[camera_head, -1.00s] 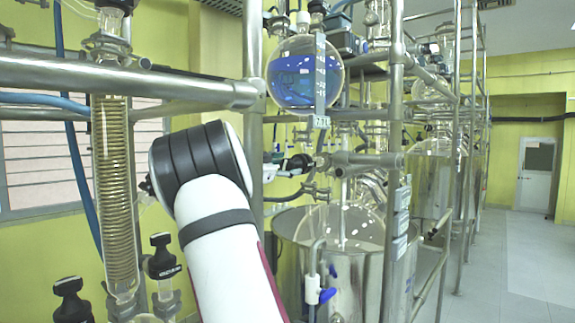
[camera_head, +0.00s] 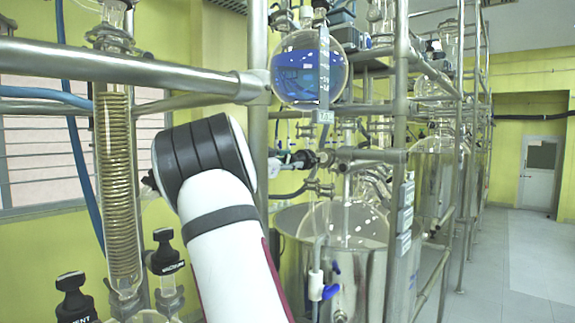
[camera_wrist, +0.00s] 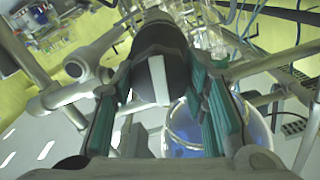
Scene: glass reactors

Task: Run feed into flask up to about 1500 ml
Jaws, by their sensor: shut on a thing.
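A round glass flask (camera_head: 292,84) with blue liquid hangs high in the frame in the head view. The liquid fills more than half of it, and a graduated strip (camera_head: 324,75) runs down its front; its marks are too small to read. A larger clear glass vessel (camera_head: 345,222) sits in a metal bath below. In the wrist view my gripper (camera_wrist: 160,100) has its green pads on both sides of a dark round knob (camera_wrist: 158,60) with a white bar, and is shut on it. A flask with blue liquid (camera_wrist: 185,132) shows behind the fingers. My arm hides part of the head view.
A thick metal rail (camera_head: 110,68) crosses at the upper left, and an upright post (camera_head: 257,130) stands beside my arm. A coil condenser (camera_head: 118,190) and black-capped ports (camera_head: 165,256) are at the left. Open floor (camera_head: 510,270) lies at the right.

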